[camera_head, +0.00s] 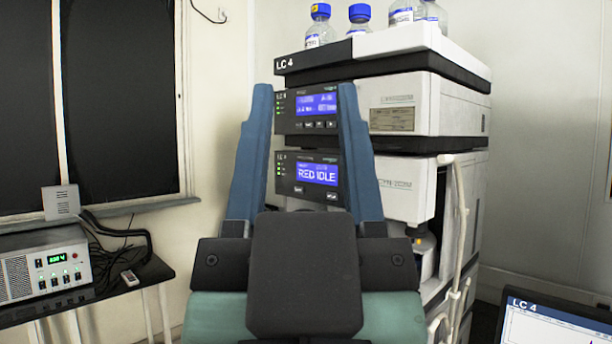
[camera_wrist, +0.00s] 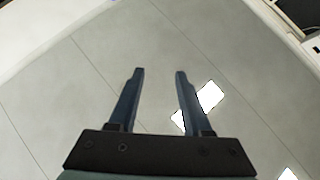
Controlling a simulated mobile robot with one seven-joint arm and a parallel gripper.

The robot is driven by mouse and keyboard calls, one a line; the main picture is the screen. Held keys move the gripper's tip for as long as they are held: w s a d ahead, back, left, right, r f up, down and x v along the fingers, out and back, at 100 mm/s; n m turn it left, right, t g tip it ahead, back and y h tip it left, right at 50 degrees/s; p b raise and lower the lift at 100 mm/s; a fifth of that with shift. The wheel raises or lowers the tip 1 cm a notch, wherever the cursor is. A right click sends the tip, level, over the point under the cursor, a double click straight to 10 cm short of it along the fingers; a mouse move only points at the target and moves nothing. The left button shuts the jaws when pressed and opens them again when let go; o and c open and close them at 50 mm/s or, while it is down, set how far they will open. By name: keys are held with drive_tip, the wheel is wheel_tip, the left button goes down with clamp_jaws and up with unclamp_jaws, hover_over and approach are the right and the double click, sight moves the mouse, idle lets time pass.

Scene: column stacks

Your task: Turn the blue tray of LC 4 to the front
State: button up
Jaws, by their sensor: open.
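The LC 4 stack (camera_head: 400,140) stands ahead in the head view, with "LC 4" on its top strip and two lit blue displays; the lower one reads "RED IDLE". My gripper (camera_head: 303,90) is in front of it, its two blue fingers apart and pointing up in the picture, with nothing between them but the view of the stack. My gripper (camera_wrist: 158,72) also shows open and empty in the wrist view, over bare grey floor. I cannot make out a blue tray in either view; my gripper and wrist hide part of the stack's lower front.
Several blue-capped bottles (camera_head: 320,26) stand on top of the stack. A white tube (camera_head: 461,230) runs down its right side. A laptop (camera_head: 555,318) labelled LC 4 is at lower right. A side table (camera_head: 150,272) at left holds a grey instrument (camera_head: 45,268). Floor (camera_wrist: 90,85) is clear below.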

clamp_jaws()
idle(1.5)
